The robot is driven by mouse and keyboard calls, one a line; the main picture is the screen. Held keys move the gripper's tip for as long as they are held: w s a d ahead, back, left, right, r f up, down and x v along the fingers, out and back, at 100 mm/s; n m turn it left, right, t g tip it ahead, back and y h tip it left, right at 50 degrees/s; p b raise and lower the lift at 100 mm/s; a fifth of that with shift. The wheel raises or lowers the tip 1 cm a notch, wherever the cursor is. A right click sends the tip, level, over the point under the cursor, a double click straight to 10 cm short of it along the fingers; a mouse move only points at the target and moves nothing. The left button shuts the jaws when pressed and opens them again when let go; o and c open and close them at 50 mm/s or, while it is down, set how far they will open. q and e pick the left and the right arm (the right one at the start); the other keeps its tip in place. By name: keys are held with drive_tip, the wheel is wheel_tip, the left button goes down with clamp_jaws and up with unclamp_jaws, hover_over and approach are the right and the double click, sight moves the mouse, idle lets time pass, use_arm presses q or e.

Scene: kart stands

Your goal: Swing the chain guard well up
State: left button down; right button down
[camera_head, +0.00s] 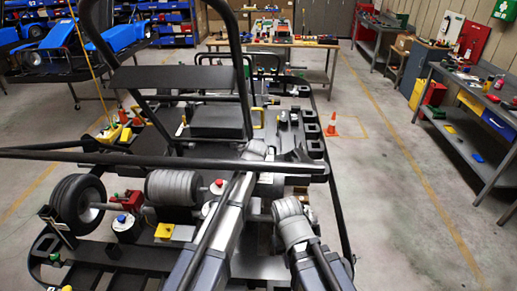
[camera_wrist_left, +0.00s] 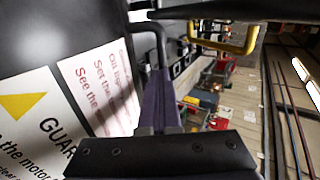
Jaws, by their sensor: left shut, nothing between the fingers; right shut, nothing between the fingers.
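The chain guard (camera_wrist_left: 70,28) seems to be the dark panel filling the left of the left wrist view. It carries white labels, one with a yellow triangle and the letters GUAR. A grey bent handle (camera_wrist_left: 157,38) stands at its edge. My left gripper (camera_wrist_left: 160,95) is shut and empty, pointing up the picture close beside the panel; I cannot tell whether it touches.
The kart's wheel (camera_head: 75,200) and a grey ribbed cylinder (camera_head: 175,187) lie left of my arms. Black frame tubes (camera_head: 240,65) rise ahead. An orange cone (camera_head: 332,126) stands on the clear floor at right. A workbench (camera_head: 470,100) lines the right side. A yellow handle (camera_wrist_left: 250,40) shows nearby.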

use_arm(q)
drive_tip(key=shift+g, duration=0.6)
drive_tip(key=w, duration=0.1)
drive_tip(key=w+p, duration=0.1)
drive_tip(key=w, duration=0.1)
drive_tip(key=w+p, duration=0.1)
drive_tip(key=shift+w+d+r, duration=0.1)
drive_tip(key=shift+w+r, duration=0.2)
drive_tip(key=shift+r, duration=0.05)
drive_tip(key=w+f+g, duration=0.1)
drive_tip(key=w+f, duration=0.2)
drive_tip(key=w, duration=0.5)
drive_tip(key=shift+g, duration=0.3)
drive_tip(key=shift+w, duration=0.1)
